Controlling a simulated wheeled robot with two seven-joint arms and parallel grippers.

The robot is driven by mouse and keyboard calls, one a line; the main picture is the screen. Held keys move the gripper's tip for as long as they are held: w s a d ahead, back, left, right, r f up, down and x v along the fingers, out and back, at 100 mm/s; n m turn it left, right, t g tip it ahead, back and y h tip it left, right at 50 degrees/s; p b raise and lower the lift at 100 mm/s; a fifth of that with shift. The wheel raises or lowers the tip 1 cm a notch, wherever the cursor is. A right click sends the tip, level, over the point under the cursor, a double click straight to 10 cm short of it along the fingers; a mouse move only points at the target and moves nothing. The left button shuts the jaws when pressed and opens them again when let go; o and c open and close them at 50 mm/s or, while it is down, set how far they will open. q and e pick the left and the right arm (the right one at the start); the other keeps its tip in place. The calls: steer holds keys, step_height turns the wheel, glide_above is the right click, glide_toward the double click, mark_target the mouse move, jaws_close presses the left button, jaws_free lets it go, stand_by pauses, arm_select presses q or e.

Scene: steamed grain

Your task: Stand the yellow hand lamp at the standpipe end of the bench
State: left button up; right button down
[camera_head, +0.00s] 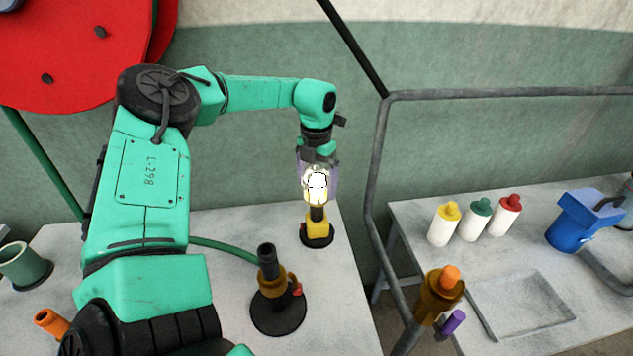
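The yellow hand lamp (317,229) stands upright at the right end of the left bench (230,222). It has a round black base and a glowing top. My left gripper (318,182) points down over it, with its purplish fingers on either side of the glowing part. The glare hides whether the fingers touch the lamp. A brass and black standpipe-like fitting (272,286) with a red lever stands on a black disc, nearer and left of the lamp. My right gripper is out of view.
A grey pipe frame (378,160) rises between the benches, bearing a brass valve (438,293). The right bench holds several things: white bottles (443,226), a tray (520,305) and a blue vice-like tool (582,220). A green hose (225,247) runs behind the fitting. A green cup (22,266) stands far left.

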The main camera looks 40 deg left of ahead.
arm_select(q)
step_height(320, 180, up, 12)
steer(key=shift+r+b, duration=0.1)
steer(key=shift+b, duration=0.6)
